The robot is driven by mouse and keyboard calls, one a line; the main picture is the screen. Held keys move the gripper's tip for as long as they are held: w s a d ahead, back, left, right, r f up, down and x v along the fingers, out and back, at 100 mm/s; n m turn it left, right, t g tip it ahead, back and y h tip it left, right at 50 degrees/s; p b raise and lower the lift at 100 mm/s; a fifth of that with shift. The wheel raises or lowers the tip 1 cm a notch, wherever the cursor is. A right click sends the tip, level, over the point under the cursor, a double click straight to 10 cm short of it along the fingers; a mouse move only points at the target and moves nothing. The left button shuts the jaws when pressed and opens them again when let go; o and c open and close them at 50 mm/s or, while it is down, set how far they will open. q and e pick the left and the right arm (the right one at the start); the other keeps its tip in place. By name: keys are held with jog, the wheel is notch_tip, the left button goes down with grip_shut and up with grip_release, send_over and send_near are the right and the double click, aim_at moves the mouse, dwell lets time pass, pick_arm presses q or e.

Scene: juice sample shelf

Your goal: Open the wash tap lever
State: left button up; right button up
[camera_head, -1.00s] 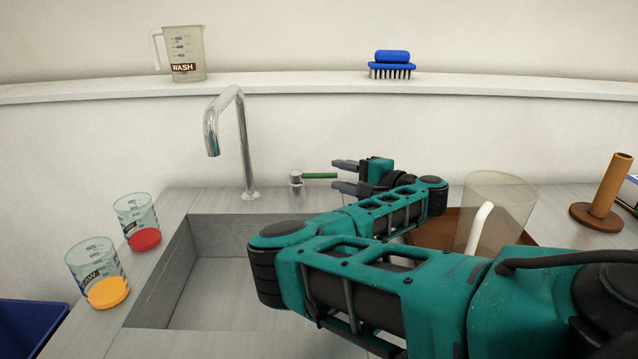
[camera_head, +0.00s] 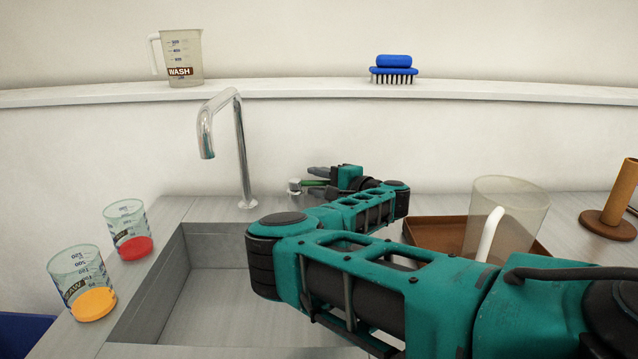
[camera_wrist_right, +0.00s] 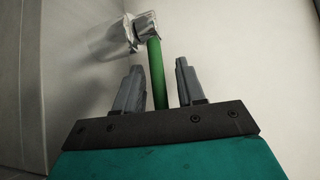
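The wash tap lever is a green rod on a small chrome valve (camera_head: 294,187), to the right of the curved chrome spout (camera_head: 241,150). In the right wrist view the green lever (camera_wrist_right: 156,72) runs from the chrome valve body (camera_wrist_right: 140,30) down between my fingers. My right gripper (camera_head: 313,180) is at the lever, its fingers on either side of it. In the right wrist view my right gripper (camera_wrist_right: 157,85) is open, with gaps between the lever and both fingers. My left gripper is not in view.
The sink (camera_head: 185,245) lies below the spout. Cups with red (camera_head: 130,232) and orange (camera_head: 82,285) contents stand at its left. A WASH jug (camera_head: 185,55) and blue brush (camera_head: 393,68) are on the ledge.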

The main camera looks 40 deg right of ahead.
grip_shut()
dwell(0.3)
dwell(0.3)
